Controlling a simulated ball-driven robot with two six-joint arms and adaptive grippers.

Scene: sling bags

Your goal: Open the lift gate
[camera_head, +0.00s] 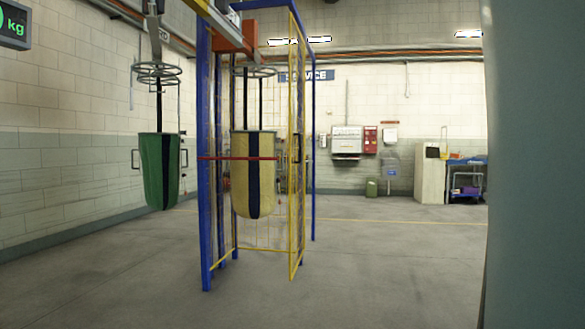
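The lift is a tall blue frame (205,200) in the middle left of the view. A narrow yellow-edged mesh gate (293,215) stands upright on its right side, seen at a steep angle. A small dark handle (298,148) sits on the gate at about mid height. I cannot tell for sure whether the gate is closed against the frame. A red bar (215,158) crosses the frame at mid height. A tan bag with a dark stripe (240,185) hangs within the frame. Neither of my grippers is in view.
A green bag (153,175) hangs from an overhead rail at left. A white cabinet (432,180) and a cart (466,180) stand at the back right. The concrete floor (390,275) before and right of the lift is clear. The far right of the view is blocked.

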